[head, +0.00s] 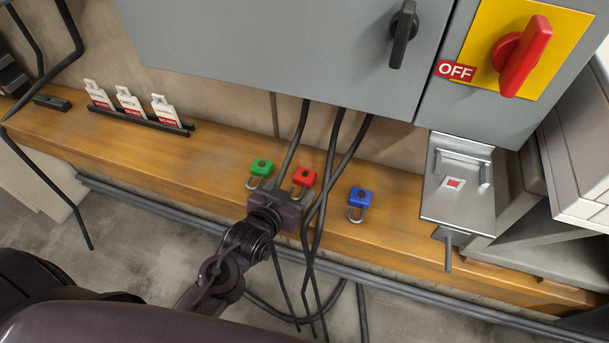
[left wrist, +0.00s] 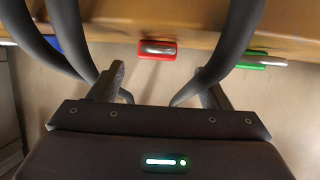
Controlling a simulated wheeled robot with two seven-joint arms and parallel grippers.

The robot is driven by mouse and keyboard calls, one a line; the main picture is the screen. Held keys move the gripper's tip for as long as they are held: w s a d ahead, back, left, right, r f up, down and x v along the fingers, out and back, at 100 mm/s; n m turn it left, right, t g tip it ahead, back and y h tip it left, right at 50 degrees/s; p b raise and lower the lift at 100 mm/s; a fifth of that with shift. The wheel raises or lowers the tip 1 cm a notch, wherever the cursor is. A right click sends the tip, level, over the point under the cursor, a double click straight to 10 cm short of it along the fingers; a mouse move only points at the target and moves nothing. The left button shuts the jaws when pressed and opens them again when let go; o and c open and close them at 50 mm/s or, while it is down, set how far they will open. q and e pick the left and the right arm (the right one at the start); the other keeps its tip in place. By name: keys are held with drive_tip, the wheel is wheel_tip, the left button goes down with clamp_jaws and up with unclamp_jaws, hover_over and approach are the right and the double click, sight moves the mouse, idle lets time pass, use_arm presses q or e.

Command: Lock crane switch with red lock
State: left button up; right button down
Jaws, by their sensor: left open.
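The red lock (head: 304,178) sits on the wooden ledge, its shackle toward my left gripper (head: 292,196). My left gripper is open and empty, just in front of the red lock. In the left wrist view the red lock (left wrist: 157,49) shows beyond the gap between the fingers, apart from them. The crane switch (head: 522,58) is a red rotary handle on a yellow plate on the grey cabinet at upper right. A red OFF label (head: 455,71) shows beside it. My right gripper is not in view.
A green lock (head: 261,168) and a blue lock (head: 360,199) flank the red one. Dark cables (head: 333,160) hang close around the red lock and my gripper. White tags (head: 129,102) stand at left. A metal box (head: 462,190) is below the switch. The ledge (head: 215,150) is clear left of the locks.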

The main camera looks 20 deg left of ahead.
sight(303, 178)
use_arm(q)
drive_tip(key=shift+w+d+p, duration=0.2)
drive_tip(key=shift+w+p, duration=0.2)
drive_tip(key=shift+w, duration=0.4)
drive_tip(key=p+x, duration=0.1)
drive_tip(key=x, duration=0.2)
drive_tip(key=shift+w+d, duration=0.15)
drive_tip(key=shift+w+f+p, duration=0.3)
drive_tip(key=shift+w+f, duration=0.05)
drive_tip(key=shift+w, duration=0.05)
drive_tip(key=shift+r, duration=0.1)
drive_tip(key=c, duration=1.2)
